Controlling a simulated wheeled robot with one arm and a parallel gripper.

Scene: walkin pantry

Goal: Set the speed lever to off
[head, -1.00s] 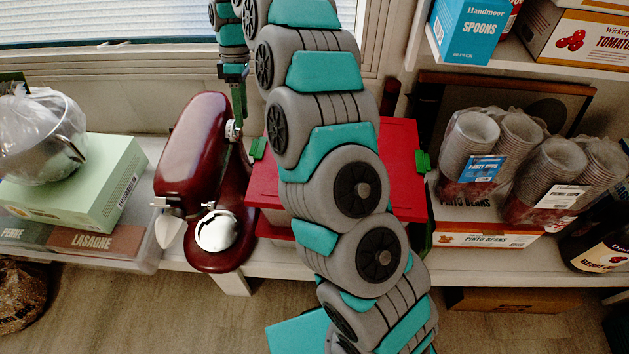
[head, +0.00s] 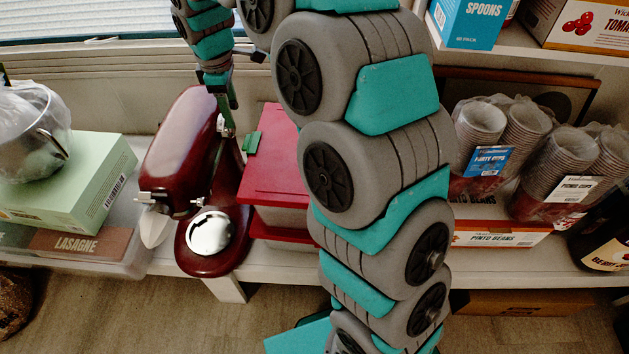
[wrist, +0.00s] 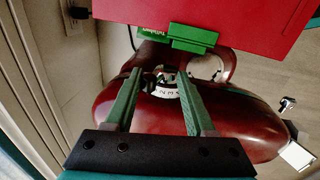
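The dark red stand mixer (head: 178,140) stands on the shelf at the left, with a silver disc (head: 209,232) on its base. Its side fills the middle of the wrist view (wrist: 245,120). A small silver and dark part, perhaps the speed lever (wrist: 163,79), shows above a curved white lettered label (wrist: 164,92). Its setting is too small to read. My gripper (wrist: 154,82) has its two green fingers apart, pointing at the mixer's side, with the label between them. I cannot tell whether they touch anything. In the head view my gripper (head: 226,122) is at the mixer's right side.
A red-lidded box (head: 272,160) with green clips (wrist: 192,38) stands close right of the mixer. Left are a pale green box (head: 75,185) and a metal pot (head: 35,140). Bagged cups (head: 480,140) stand at the right. The window wall is close behind.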

